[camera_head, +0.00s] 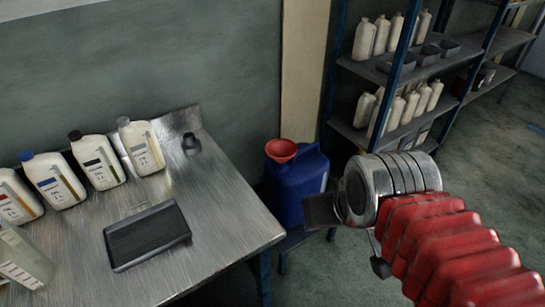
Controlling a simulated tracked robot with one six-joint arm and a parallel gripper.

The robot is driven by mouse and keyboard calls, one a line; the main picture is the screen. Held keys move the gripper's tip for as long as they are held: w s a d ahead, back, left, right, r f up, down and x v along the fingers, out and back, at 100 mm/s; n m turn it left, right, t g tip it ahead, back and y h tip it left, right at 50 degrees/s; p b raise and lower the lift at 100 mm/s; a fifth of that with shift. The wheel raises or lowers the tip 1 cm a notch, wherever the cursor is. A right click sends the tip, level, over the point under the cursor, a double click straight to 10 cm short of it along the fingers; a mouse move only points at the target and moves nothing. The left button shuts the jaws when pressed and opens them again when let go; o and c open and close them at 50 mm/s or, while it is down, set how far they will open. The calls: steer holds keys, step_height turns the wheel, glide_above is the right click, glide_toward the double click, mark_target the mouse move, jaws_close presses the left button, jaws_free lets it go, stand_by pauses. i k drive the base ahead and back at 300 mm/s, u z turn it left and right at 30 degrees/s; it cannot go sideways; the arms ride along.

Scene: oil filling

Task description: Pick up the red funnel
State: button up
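The red funnel (281,150) sits in the top opening of a blue canister (303,188), mouth up; its lower part is hidden inside. The canister stands on a low dark stand just right of the metal table. My gripper (348,238) is in front of and to the right of the canister, at the end of my silver and red arm. Its two dark fingers are spread well apart, with nothing between them. One finger overlaps the canister's lower right side in the picture. I cannot tell whether it touches.
The metal table (215,215) at left bears several white bottles (97,162), a flat black tray (147,236) and a small dark object (191,144). A shelf rack (397,72) with white bottles stands behind at right. Open floor lies at far right.

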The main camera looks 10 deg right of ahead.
mark_target(281, 150)
steer(key=u, duration=4.05)
steer(key=k, duration=1.2)
